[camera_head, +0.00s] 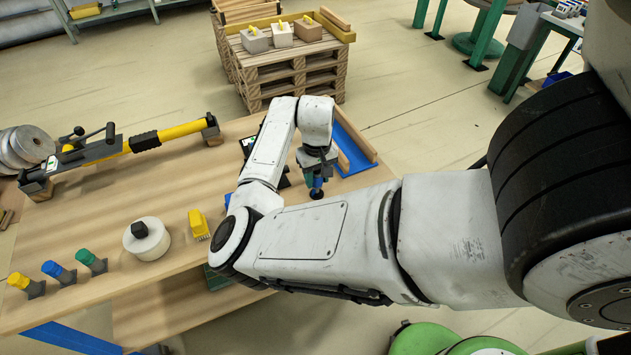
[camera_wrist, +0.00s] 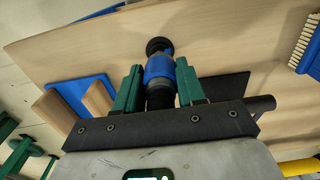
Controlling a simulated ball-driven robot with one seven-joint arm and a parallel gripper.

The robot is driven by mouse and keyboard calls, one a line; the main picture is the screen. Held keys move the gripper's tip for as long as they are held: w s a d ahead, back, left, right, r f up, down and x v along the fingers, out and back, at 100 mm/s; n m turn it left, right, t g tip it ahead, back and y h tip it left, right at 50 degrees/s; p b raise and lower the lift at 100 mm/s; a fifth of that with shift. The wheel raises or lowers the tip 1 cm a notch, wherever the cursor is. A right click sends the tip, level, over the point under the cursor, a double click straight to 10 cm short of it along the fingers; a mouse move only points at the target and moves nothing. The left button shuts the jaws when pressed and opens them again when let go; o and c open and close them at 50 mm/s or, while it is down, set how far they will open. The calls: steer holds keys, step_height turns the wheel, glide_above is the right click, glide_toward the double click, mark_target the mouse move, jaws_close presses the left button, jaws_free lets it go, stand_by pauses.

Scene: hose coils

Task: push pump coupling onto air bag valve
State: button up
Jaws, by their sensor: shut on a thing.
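My gripper (camera_wrist: 159,80) is shut on a blue and black coupling (camera_wrist: 159,68), with one green finger on each side of its blue collar. The coupling's black round end points away from the gripper, over the bench. In the head view my gripper (camera_head: 318,168) is at the bench's far right part, with the coupling (camera_head: 317,185) pointing down. Whether its black end touches the wood cannot be told. I cannot identify an air bag valve with certainty; no fitting shows clearly at the coupling's end.
A blue tray (camera_head: 350,140) lies beside my gripper. A pallet stack (camera_head: 290,75) stands behind.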

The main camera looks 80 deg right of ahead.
steer(key=shift+r, duration=0.1)
step_height(320, 180, up, 4)
steer(key=p, duration=0.4)
steer(key=shift+r, duration=1.05)
